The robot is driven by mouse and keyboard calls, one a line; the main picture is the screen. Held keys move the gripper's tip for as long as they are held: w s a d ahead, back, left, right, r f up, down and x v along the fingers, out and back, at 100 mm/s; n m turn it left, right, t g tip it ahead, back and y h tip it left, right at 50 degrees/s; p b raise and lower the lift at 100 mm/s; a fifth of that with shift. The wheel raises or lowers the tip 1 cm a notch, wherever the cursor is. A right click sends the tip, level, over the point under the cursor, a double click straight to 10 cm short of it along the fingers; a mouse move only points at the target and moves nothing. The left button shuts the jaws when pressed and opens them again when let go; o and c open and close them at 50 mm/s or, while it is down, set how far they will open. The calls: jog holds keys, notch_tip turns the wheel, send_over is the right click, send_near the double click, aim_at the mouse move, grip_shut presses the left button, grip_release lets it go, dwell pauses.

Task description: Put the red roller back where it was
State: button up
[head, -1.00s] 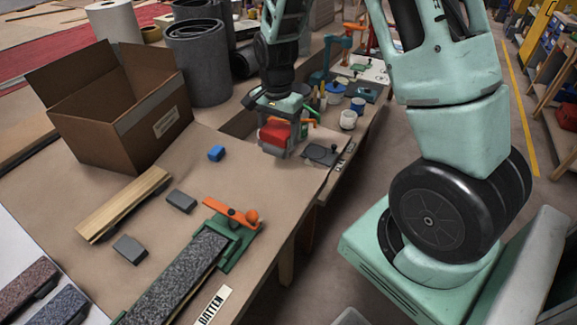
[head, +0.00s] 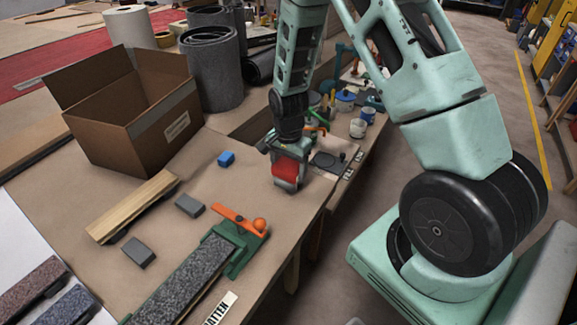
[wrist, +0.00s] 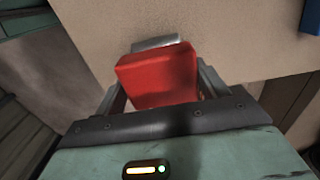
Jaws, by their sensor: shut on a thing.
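The red roller (head: 286,170) is in my gripper (head: 286,183), above or at the right part of the brown-covered bench, near its edge. The wrist view shows the red block-like body of the roller (wrist: 158,76) between the two fingers of my gripper (wrist: 157,88), with a grey part beyond it. The gripper is shut on it. I cannot tell whether the roller touches the bench top.
A blue block (head: 226,159) lies left of my gripper. An open cardboard box (head: 130,125) stands at the left back. A green clamp with an orange lever (head: 240,222) is in front. A dark plate (head: 328,161) and paint pots (head: 357,128) are to the right.

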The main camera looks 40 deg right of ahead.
jog(key=shift+f+b, duration=0.3)
jog(key=shift+f, duration=0.1)
jog(key=shift+s+f, duration=0.1)
jog(key=shift+f, duration=0.15)
jog(key=c, duration=0.5)
jog(key=o, duration=1.9)
jog(key=shift+f, duration=0.15)
jog(key=shift+c, duration=0.2)
jog(key=shift+r, duration=0.2)
